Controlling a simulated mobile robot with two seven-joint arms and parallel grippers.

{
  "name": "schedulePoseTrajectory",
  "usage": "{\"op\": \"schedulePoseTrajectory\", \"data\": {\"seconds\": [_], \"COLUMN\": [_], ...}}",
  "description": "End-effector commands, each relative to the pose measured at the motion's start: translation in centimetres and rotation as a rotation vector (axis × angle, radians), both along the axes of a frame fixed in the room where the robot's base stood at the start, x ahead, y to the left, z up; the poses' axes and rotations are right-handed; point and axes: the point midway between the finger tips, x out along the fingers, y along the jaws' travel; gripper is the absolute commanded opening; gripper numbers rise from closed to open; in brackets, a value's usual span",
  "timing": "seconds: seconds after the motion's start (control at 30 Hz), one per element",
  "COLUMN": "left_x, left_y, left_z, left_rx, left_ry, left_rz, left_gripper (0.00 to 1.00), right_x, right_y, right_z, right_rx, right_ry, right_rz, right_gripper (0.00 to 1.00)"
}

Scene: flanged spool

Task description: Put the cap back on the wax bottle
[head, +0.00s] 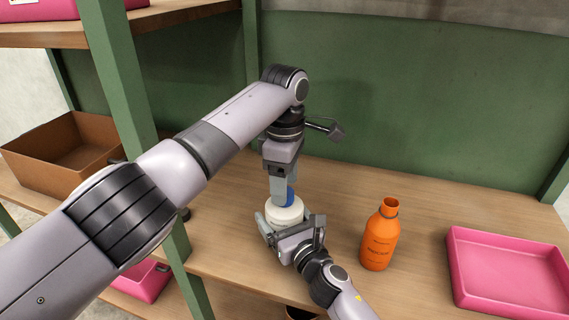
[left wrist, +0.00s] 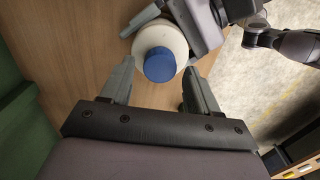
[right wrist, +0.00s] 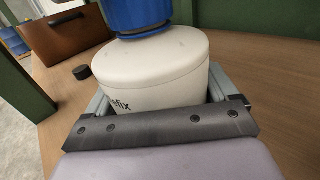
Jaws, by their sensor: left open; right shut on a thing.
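A squat white bottle (head: 285,212) stands on the wooden shelf; part of its label, ending in "fix", shows in the right wrist view (right wrist: 165,75). A blue cap (left wrist: 159,65) sits over the middle of its top; whether it is threaded on cannot be told. My right gripper (head: 291,226) is shut around the white bottle's body, low and from the front. My left gripper (head: 281,190) points down from above. Its fingers are open on either side of the blue cap, apart from it in the left wrist view.
An orange bottle (head: 380,238) with an open neck stands to the right. A pink tray (head: 505,275) lies at far right. A small dark knob-like thing (right wrist: 82,72) and a brown bin (head: 65,150) are at left. A green post (head: 130,100) stands near my left arm.

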Motion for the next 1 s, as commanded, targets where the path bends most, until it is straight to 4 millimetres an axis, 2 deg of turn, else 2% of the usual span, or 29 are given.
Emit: {"op": "schedulePoseTrajectory", "data": {"seconds": [0.2,0.47,0.5,0.67,0.7,1.0], "left_x": [0.0,0.0,0.0,0.0,0.0,0.0], "left_y": [0.0,0.0,0.0,0.0,0.0,0.0], "left_z": [-1.6,-1.7,-1.7,-1.7,-1.7,-1.7], "left_rx": [0.000,0.000,0.000,0.000,0.000,0.000], "left_ry": [0.000,0.000,0.000,0.000,0.000,0.000], "left_rz": [0.001,0.000,0.000,0.000,0.000,0.000], "left_gripper": [0.61,0.61,0.57,0.05,0.01,0.00], "right_x": [0.0,0.0,0.0,0.0,0.0,0.0], "right_y": [0.0,0.0,0.0,0.0,0.0,0.0], "right_z": [-0.1,-0.1,-0.1,-0.1,-0.1,-0.1], "right_rx": [0.000,0.000,0.000,0.000,0.000,0.000], "right_ry": [0.001,0.001,0.001,0.001,0.001,0.001], "right_rz": [0.000,0.000,0.000,0.000,0.000,0.000], "right_gripper": [0.01,0.01,0.01,0.01,0.01,0.01]}}
